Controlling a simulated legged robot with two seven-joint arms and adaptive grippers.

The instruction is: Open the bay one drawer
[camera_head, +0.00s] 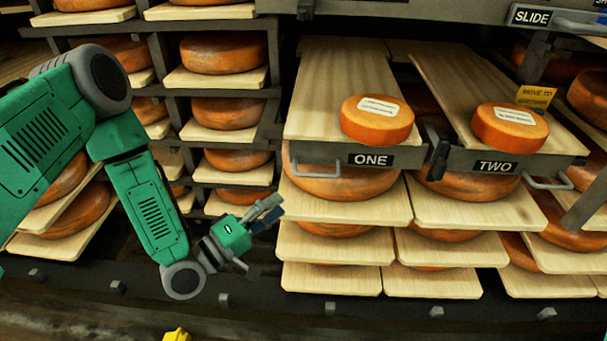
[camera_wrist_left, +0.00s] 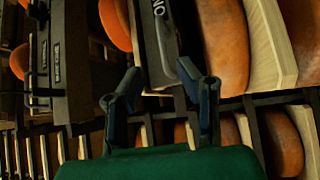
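The bay one drawer is a wooden board with a grey front marked ONE (camera_head: 370,160) and a grey bar handle (camera_head: 316,170) at the front's left end. An orange cheese wheel (camera_head: 377,122) with a white label rests on the board. My left gripper (camera_head: 262,238) is below and left of that handle, apart from it. It is open and empty. In the left wrist view its two fingers (camera_wrist_left: 163,92) stand apart, with the drawer front (camera_wrist_left: 160,45) and part of its label beyond them, turned sideways. My right gripper is in neither view.
The drawer marked TWO (camera_head: 496,166), with its own handle (camera_head: 548,184) and cheese wheel (camera_head: 510,126), is to the right. Shelf boards with cheese wheels (camera_head: 335,220) sit below drawer one. Racks (camera_head: 217,90) of more wheels stand left. A yellow sign (camera_head: 536,96) is near drawer two.

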